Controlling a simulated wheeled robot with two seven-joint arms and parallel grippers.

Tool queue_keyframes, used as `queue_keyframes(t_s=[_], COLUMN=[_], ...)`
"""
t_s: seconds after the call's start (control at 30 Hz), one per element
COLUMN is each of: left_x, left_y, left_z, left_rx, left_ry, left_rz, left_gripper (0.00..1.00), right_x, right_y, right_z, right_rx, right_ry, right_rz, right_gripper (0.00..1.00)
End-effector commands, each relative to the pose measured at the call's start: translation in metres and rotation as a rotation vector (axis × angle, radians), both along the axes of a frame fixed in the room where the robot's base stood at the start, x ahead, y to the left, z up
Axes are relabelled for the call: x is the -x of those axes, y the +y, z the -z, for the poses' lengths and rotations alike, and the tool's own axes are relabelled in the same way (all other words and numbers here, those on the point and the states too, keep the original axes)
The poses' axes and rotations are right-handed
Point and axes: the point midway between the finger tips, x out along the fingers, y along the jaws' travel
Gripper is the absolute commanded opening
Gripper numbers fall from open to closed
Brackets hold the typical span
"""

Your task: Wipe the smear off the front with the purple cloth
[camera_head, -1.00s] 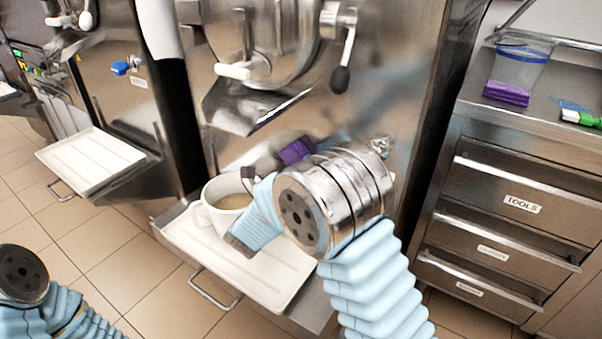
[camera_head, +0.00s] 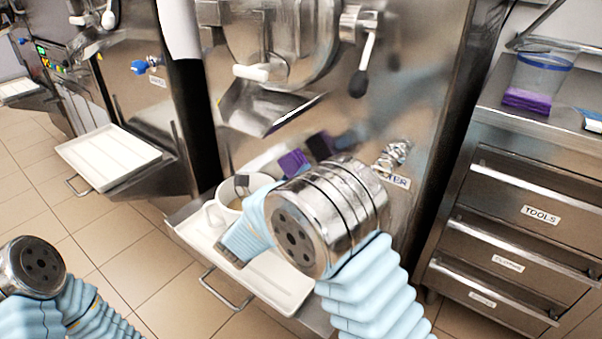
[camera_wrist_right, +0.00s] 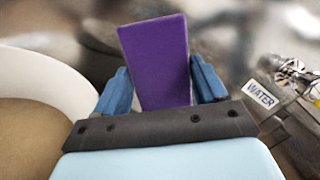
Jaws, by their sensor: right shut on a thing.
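My right gripper (camera_head: 304,158) is shut on a purple cloth (camera_head: 293,163), low in front of the middle freezer's steel front (camera_head: 408,95). The right wrist view shows the cloth (camera_wrist_right: 158,60) upright between the blue fingers of that gripper (camera_wrist_right: 160,82). I cannot tell whether the cloth touches the front. No smear stands out clearly from the reflections; my right arm hides part of the lower front. My left arm shows at the lower left, but its gripper is out of view.
A water tap (camera_head: 394,154) is right of the cloth. A lever (camera_head: 360,80) hangs above. A tools cabinet (camera_head: 500,205) stands right, with another purple cloth (camera_head: 527,101) on top.

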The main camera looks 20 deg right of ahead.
Motion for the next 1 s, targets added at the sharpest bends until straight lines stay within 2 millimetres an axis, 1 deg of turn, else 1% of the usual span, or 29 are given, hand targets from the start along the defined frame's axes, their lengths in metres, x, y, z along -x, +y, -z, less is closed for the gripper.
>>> queue_keyframes(t_s=[0.03,0.17,0.57,0.83,1.0], left_x=[0.0,0.0,0.0,0.0,0.0], left_y=[0.0,0.0,0.0,0.0,0.0], left_z=[0.0,0.0,0.0,0.0,0.0], left_rx=[0.0,0.0,0.0,0.0,0.0], left_ry=[0.0,0.0,0.0,0.0,0.0], left_rz=[0.0,0.0,0.0,0.0,0.0], left_gripper=[0.72,0.72,0.72,0.72,0.72], right_x=[0.003,0.008,0.011,0.026,0.028], right_y=[0.005,0.011,0.015,0.034,0.036], right_z=[0.0,0.0,0.0,0.0,0.0], right_rx=[0.0,0.001,0.0,0.0,0.0], right_ry=[0.001,0.0,0.0,0.0,0.0], right_rz=[-0.002,-0.001,-0.001,-0.003,0.0], right_gripper=[0.47,0.47,0.47,0.47,0.47])
